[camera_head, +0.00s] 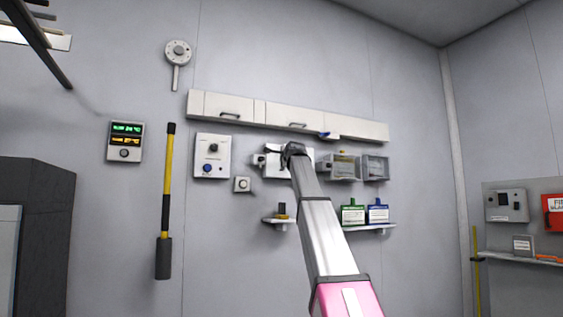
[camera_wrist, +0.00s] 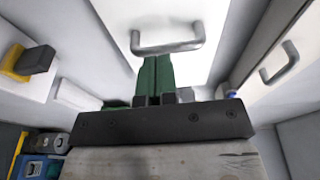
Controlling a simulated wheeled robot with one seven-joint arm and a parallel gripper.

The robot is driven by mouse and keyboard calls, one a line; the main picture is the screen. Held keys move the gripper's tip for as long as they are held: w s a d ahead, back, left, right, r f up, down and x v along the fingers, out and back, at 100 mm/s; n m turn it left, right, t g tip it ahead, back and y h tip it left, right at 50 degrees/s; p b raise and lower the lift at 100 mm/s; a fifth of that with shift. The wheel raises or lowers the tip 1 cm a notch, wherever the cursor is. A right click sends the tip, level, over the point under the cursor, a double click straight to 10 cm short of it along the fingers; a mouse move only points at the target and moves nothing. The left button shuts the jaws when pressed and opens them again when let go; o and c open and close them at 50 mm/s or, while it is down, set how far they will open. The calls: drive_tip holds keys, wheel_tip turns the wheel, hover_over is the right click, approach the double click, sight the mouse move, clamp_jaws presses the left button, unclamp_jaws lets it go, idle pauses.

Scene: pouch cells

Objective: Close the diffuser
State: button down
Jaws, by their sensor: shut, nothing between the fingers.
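A long white wall unit (camera_head: 245,108) with handled front panels runs across the back wall; I cannot tell for certain that it is the diffuser. In the wrist view a white panel (camera_wrist: 125,25) with a grey bar handle (camera_wrist: 168,46) fills the upper middle. My gripper (camera_wrist: 157,57) has its green fingers shut together, with nothing between them. Their tips appear just below the handle in the picture; I cannot tell if they touch it. In the head view my arm reaches up to just below the unit, and the fingers are hard to make out.
A second bar handle (camera_wrist: 280,63) is at the right. Below the wall unit are a white control box (camera_head: 212,156), clear boxes (camera_head: 375,168) and a shelf (camera_head: 370,227) with green and blue containers. A yellow-and-black pole (camera_head: 168,185) hangs at the left.

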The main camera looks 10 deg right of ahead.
drive_tip(key=s+a, duration=0.6)
drive_tip(key=s, duration=0.1)
drive_tip(key=shift+s+a, duration=0.15)
drive_tip(key=shift+s, duration=0.25)
drive_tip(key=w+d+f+n+g, duration=0.1)
drive_tip(key=w+f+n+g, duration=0.1)
drive_tip(key=f, duration=1.4)
drive_tip(key=w+f+n+g, duration=0.1)
drive_tip(key=f+n+g, duration=0.15)
drive_tip(key=f, duration=1.35)
drive_tip(key=s+d+f+n+g+h, duration=0.1)
drive_tip(key=s+f+n+g, duration=0.15)
drive_tip(key=f, duration=1.05)
drive_tip(key=s+f+n+g, duration=0.1)
drive_tip(key=s+f+g, duration=0.15)
drive_tip(key=f, duration=1.15)
drive_tip(key=s+d+f+n+g, duration=0.1)
drive_tip(key=s+f+n+g, duration=0.3)
drive_tip(key=s+f, duration=1.2)
drive_tip(key=s+d+f+n+g, duration=0.1)
drive_tip(key=s+f+n+g, duration=0.3)
drive_tip(key=s+f, duration=1.3)
wheel_tip(320, 180, down, 5)
drive_tip(key=shift+d+r+n+h, duration=0.2)
drive_tip(key=shift+n+h, duration=0.1)
drive_tip(key=shift+n, duration=0.2)
drive_tip(key=shift+w, duration=0.1)
